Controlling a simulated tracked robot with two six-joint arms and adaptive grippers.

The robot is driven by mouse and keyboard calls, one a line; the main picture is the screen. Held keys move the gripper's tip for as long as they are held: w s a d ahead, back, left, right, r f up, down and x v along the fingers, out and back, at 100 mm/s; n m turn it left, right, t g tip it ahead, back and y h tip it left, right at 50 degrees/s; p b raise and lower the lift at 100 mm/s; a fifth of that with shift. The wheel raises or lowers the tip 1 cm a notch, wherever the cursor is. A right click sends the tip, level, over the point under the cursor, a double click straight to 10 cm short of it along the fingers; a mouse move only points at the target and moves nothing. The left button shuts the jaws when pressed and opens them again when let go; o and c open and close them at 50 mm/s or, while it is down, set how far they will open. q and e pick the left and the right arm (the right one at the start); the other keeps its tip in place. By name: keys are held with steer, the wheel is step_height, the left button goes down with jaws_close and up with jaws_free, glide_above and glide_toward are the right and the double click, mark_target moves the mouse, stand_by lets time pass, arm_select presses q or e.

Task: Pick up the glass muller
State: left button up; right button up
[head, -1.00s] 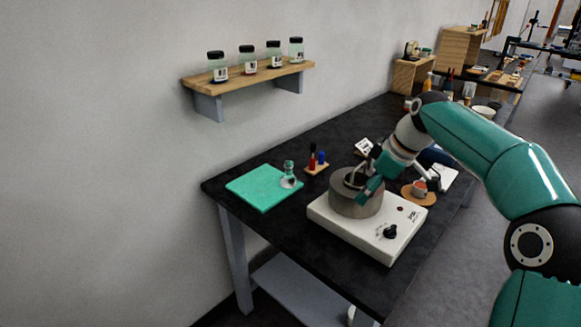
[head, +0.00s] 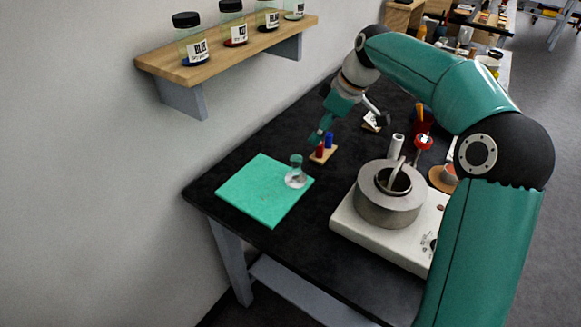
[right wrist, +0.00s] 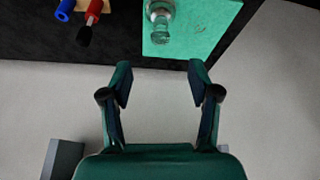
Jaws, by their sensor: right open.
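The clear glass muller (head: 296,173) stands upright on the right part of a green mat (head: 262,200) on the black table. It also shows at the top of the right wrist view (right wrist: 160,14), on the green mat's edge. My right gripper (head: 318,132) is in the air behind the muller, above the small block with red and blue items. In the right wrist view its two fingers (right wrist: 158,80) are spread apart with nothing between them. The muller lies beyond the fingertips, apart from them. My left gripper is not in view.
A small wooden block (head: 323,154) with red and blue items stands behind the muller. A white hot plate (head: 372,238) with a grey round pot (head: 391,197) is to the right. A wall shelf (head: 225,50) with labelled jars hangs at upper left.

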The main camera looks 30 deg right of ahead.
mark_target(299, 157)
steer(key=x, duration=1.1)
steer(key=p+x, duration=0.1)
steer(key=x, duration=0.1)
steer(key=p+x, duration=0.1)
steer(key=shift+w+a+f, duration=0.1)
steer(key=shift+w+a, duration=0.15)
steer(key=shift+w, duration=0.1)
steer(key=shift+w+f, duration=0.2)
steer(key=shift+f, duration=0.3)
jaws_close()
